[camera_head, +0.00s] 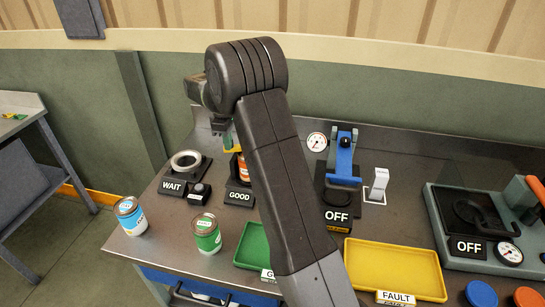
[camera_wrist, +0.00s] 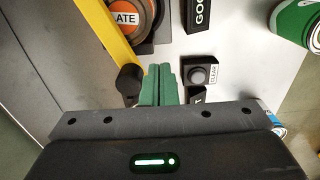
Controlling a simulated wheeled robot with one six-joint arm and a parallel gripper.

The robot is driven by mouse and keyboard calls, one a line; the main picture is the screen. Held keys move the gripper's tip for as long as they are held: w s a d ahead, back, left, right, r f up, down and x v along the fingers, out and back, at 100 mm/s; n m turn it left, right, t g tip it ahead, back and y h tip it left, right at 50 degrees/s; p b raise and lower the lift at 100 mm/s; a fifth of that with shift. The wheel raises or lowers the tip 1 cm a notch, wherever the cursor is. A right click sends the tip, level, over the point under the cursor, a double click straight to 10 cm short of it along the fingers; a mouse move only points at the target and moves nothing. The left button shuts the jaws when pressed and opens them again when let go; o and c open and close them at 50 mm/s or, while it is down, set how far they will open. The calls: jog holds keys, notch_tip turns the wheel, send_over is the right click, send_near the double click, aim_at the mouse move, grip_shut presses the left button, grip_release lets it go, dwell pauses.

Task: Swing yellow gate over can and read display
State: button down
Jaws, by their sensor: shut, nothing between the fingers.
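My gripper (camera_head: 228,138) reaches to the back left of the bench, and its green fingers (camera_wrist: 165,88) are shut with nothing between them. The yellow gate (camera_wrist: 104,35) is a bar at the upper left of the wrist view. A dark knob (camera_wrist: 129,80) sits at its near end, just left of my fingers; contact is unclear. An orange can (camera_head: 243,168) stands behind a sign reading GOOD (camera_head: 239,198); my arm partly hides it. Another display reads WAIT (camera_head: 173,187).
A blue can (camera_head: 130,215) and a green can (camera_head: 206,233) stand at the front left. A dark button (camera_wrist: 203,74) is right of my fingers. A green tray (camera_head: 250,246) and yellow FAULT tray (camera_head: 395,268) lie in front. A blue-handled device marked OFF stands right of my arm.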

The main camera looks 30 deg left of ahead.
notch_tip(320, 180, up, 5)
dwell(0.6)
notch_tip(320, 180, down, 7)
jog(key=shift+w+a, duration=0.15)
jog(key=shift+w, duration=0.1)
dwell(0.4)
